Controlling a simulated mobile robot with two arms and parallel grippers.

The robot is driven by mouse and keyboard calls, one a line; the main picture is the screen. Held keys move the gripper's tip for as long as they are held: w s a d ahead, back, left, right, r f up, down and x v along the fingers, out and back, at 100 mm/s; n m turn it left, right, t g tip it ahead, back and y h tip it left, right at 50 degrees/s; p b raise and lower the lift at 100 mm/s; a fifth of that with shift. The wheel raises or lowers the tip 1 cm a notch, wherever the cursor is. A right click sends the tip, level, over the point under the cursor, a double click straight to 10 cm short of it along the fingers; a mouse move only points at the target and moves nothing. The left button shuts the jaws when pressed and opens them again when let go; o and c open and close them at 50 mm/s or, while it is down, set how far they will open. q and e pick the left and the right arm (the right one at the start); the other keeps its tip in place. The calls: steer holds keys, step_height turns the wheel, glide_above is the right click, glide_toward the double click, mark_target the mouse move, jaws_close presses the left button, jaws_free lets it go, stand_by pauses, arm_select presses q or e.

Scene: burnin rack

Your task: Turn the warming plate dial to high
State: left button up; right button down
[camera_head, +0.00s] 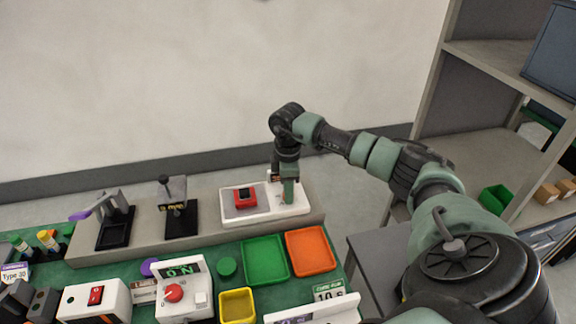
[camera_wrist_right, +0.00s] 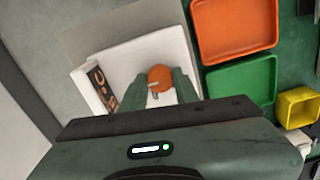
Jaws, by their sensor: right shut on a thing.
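The warming plate (camera_head: 262,217) is a white unit with a grey plate on its left, on the raised back shelf. A red block with a dark top (camera_head: 245,199) sits on that plate. Its orange dial (camera_wrist_right: 160,77) shows in the right wrist view between my fingers, with a pale pointer mark toward its lower left. My right gripper (camera_head: 288,198) points down at the unit's right side and is shut on the dial; it also shows in the wrist view (camera_wrist_right: 160,88). The head view hides the dial behind the fingers. My left gripper is not in view.
Green (camera_head: 265,259) and orange (camera_head: 310,251) trays lie in front of the shelf, with a yellow bin (camera_head: 238,306) nearer. A white device with a red knob (camera_head: 173,293) reads ON. A black stand (camera_head: 178,217) is left of the plate. Storage shelves stand at right.

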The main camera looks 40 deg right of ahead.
steer(key=shift+r, duration=0.15)
steer(key=c, duration=1.1)
jaws_free()
steer(key=shift+o, duration=0.2)
step_height(320, 180, up, 8)
steer(key=shift+f+b, duration=0.15)
steer(key=shift+b, duration=0.65)
